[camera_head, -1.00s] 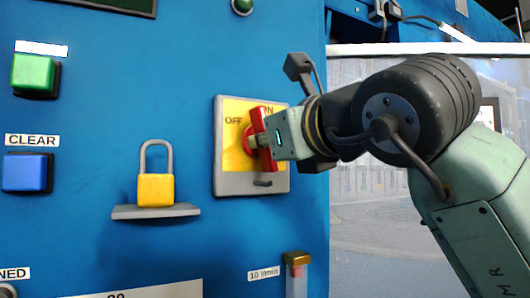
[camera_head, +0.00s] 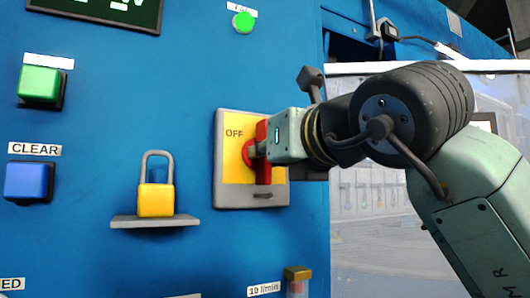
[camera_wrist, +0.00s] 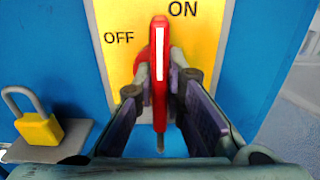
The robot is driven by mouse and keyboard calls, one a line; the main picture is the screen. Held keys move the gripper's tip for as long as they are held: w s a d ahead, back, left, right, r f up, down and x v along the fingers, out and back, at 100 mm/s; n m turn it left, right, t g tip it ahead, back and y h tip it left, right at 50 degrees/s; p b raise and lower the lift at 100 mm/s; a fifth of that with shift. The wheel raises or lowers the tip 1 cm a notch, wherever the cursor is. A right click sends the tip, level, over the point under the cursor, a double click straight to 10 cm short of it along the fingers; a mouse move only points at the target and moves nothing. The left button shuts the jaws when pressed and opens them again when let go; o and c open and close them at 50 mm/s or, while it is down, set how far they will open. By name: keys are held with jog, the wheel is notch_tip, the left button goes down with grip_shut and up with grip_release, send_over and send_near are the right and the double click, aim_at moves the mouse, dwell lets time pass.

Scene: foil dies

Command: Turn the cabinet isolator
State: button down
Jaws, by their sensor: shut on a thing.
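The cabinet isolator is a yellow plate (camera_head: 235,168) in a grey frame on the blue cabinet, with a red handle (camera_head: 263,173). In the wrist view the red handle (camera_wrist: 160,75) stands upright, its white stripe near vertical. OFF is printed to its left, and ON just right of its top end. My gripper (camera_head: 258,149) reaches in from the right. In the wrist view my gripper (camera_wrist: 161,90) has its fingers on both sides of the handle, shut on it. In the head view my gripper covers the ON label.
A yellow padlock (camera_head: 156,199) stands on a small grey shelf (camera_head: 154,222) left of the isolator. Green (camera_head: 40,84) and blue (camera_head: 27,181) buttons are farther left. A green lamp (camera_head: 243,22) glows above, and a dark display (camera_head: 105,10) shows green marks.

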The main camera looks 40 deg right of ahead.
jog(key=c, duration=1.7)
grip_release()
jog(key=shift+o, duration=0.2)
jog(key=v, duration=0.7)
jog(key=shift+s, duration=0.25)
